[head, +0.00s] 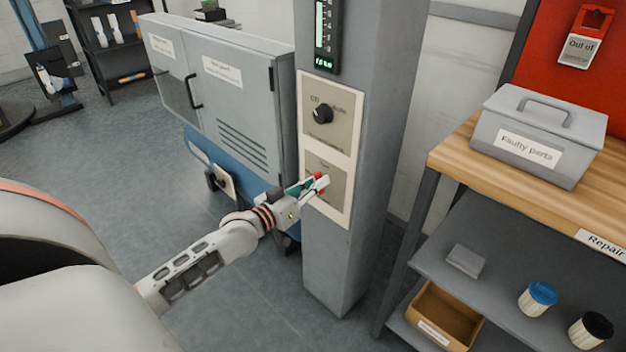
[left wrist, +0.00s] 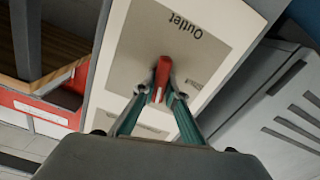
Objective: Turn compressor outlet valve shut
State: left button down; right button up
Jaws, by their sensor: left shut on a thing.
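The outlet valve's red handle (left wrist: 161,80) stands out from a beige panel labelled "Outlet" (left wrist: 178,22) in the left wrist view. In the head view the red handle (head: 318,177) shows on the lower panel (head: 336,196) of a grey column, mostly hidden by my gripper. My left gripper (head: 314,184) reaches the panel from the left. In the left wrist view its two fingers (left wrist: 160,98) are shut on the red handle, one on each side. My right gripper is not in view.
A black knob (head: 322,113) sits on the panel above, under a green-lit display (head: 325,30). A grey cabinet (head: 225,90) stands close left of the column (head: 375,120). A wooden-topped bench (head: 450,155) with a "Faulty parts" box (head: 535,125) stands to the right.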

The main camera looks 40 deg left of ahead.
pick_arm(q)
jog(key=shift+w+a+r+n+p, duration=0.1)
jog(key=shift+r+n+p, duration=0.4)
jog(key=shift+n, duration=0.4)
jog(key=shift+f+n+p, duration=0.15)
jog(key=shift+n+p, duration=0.2)
jog(key=shift+n, duration=0.15)
jog(key=n, duration=0.1)
jog(key=n+p, duration=0.1)
jog(key=n, duration=0.1)
jog(key=shift+a+f+n, duration=0.1)
jog(key=shift+f+n, duration=0.15)
jog(key=shift+n, duration=0.05)
jog(key=n, duration=0.3)
jog(key=n+p, duration=0.1)
jog(key=shift+f+n, duration=0.25)
jog(key=shift+n, duration=0.05)
jog(key=n, duration=0.3)
jog(key=shift+a+f, duration=0.1)
jog(key=shift+f, duration=0.05)
jog(key=shift+n, duration=0.5)
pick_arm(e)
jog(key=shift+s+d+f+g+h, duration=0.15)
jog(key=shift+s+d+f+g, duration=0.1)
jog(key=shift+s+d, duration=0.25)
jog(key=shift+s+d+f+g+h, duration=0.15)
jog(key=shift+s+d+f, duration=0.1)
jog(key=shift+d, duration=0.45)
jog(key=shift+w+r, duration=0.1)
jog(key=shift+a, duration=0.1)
